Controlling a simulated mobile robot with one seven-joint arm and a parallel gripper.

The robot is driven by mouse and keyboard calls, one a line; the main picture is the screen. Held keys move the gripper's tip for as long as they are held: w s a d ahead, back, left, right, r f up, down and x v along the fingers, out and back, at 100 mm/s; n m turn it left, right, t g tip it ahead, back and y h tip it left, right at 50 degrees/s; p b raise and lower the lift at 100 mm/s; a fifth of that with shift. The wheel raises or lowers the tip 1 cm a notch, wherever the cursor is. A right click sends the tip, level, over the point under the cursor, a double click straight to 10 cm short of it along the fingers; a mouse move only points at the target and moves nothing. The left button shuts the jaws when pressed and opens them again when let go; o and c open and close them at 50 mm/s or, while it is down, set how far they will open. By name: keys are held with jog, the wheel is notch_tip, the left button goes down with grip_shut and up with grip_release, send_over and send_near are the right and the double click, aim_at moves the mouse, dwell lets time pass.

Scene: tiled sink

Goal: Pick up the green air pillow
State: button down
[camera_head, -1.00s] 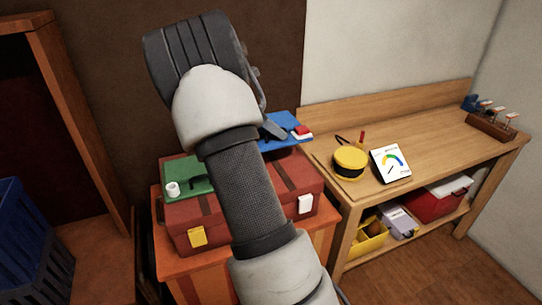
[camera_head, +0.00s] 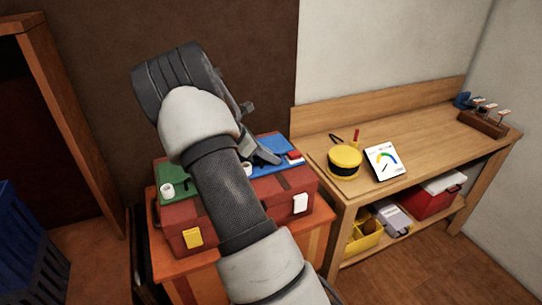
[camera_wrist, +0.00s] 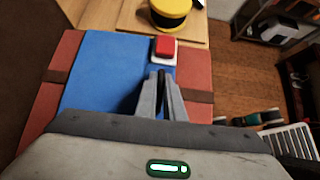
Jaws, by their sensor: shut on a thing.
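A flat green pad (camera_head: 178,190) with a small white cap (camera_head: 167,189) lies on the left of a red case's top; it looks like the green air pillow. My gripper is away to its right. In the wrist view my gripper (camera_wrist: 160,76) is shut on a flat blue pad (camera_wrist: 102,75), with the grip itself partly hidden by the fingers. A red-topped white block (camera_wrist: 165,47) sits at the pad's edge just beyond the fingertips. In the head view the blue pad (camera_head: 282,147) shows partly behind my arm, over the case's right side.
The red case (camera_head: 268,208) stands on an orange-brown cabinet. A wooden bench (camera_head: 420,130) to the right holds a yellow round tin (camera_head: 345,160) and a gauge card (camera_head: 384,162). A blue crate (camera_head: 25,245) is at far left.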

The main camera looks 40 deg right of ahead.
jog(key=shift+f, duration=0.1)
jog(key=c, duration=1.9)
grip_release()
jog(key=shift+o, duration=0.2)
jog(key=shift+f+b, duration=0.15)
jog(key=shift+b, duration=0.45)
